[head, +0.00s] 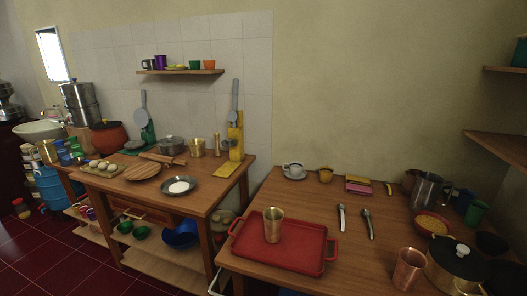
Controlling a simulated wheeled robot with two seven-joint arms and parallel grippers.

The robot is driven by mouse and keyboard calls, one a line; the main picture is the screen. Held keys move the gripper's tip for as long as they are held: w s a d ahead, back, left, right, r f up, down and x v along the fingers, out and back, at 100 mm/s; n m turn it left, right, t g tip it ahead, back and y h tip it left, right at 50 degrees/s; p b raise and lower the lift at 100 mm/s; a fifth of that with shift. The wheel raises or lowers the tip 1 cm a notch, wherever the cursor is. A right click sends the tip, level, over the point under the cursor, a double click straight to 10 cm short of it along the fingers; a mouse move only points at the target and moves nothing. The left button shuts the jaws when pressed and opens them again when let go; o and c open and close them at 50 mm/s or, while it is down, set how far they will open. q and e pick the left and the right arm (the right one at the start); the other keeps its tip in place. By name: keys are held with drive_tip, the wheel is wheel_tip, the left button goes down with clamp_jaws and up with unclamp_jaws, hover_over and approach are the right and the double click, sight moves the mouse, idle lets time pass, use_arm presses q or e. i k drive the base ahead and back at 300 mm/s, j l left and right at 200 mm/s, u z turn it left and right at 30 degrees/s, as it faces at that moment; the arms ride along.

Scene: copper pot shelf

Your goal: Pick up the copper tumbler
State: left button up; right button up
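A copper-coloured tumbler (409,269) stands upright on the right-hand wooden table, near its front edge at the lower right. A second, more golden tumbler (273,225) stands upright on a red tray (310,263) at the left of the same table. The copper-coloured tumbler is just left of a brass pot with a dark lid (456,265), with little or no gap visible between them. Neither of my grippers shows in the head view.
A white cup on a saucer (294,170) and a small yellow cup (326,175) stand at the back. A metal pitcher (427,190) and a bowl of yellow food (432,224) crowd the right. Bare wood lies between tray and copper-coloured tumbler.

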sight(411, 262)
drive_tip(key=i+l+z, duration=0.1)
drive_tip(key=z, duration=1.9)
